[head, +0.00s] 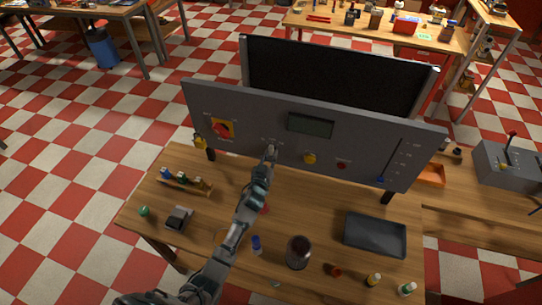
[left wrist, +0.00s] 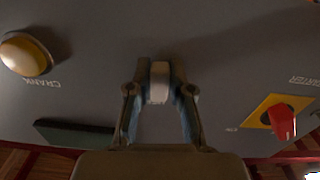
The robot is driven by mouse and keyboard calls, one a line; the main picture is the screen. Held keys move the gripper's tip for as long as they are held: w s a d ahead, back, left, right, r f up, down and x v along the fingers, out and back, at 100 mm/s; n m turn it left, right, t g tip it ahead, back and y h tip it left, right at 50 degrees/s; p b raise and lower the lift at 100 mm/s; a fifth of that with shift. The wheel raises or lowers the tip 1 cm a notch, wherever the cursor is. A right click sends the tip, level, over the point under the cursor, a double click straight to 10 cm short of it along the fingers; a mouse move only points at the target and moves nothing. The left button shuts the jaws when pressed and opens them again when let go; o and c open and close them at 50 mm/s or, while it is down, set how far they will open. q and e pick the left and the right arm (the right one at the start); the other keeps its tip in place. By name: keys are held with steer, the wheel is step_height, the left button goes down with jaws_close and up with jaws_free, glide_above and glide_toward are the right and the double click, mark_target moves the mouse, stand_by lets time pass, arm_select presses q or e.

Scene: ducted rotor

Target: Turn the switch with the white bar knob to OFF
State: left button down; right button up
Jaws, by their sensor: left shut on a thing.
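The grey control panel (head: 265,125) stands upright on the wooden bench. My left gripper (head: 271,149) reaches the panel's lower middle, between the red knob on a yellow plate and the yellow button. In the left wrist view, the left gripper (left wrist: 160,88) is shut on the white bar knob (left wrist: 159,80), with one finger on each side. The bar runs up and down in that view. In the head view the gripper hides the knob, and its position marks cannot be read. My right gripper is not in view.
The red knob (head: 222,129), yellow button (head: 309,158), red button (head: 342,165) and display (head: 310,124) share the panel. A slider with a blue knob (head: 381,179) is at right. A dark tray (head: 375,246), a jar (head: 298,252) and several small items occupy the bench.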

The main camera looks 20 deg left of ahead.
arm_select(q)
steer(key=shift+f+m, duration=0.25)
steer(key=shift+m, duration=0.15)
steer(key=c, duration=1)
jaws_free()
steer(key=shift+c, duration=0.2)
steer(key=shift+w, duration=0.15)
steer(key=shift+r, duration=0.1)
steer(key=s, duration=1.2)
steer(key=shift+a, duration=0.25)
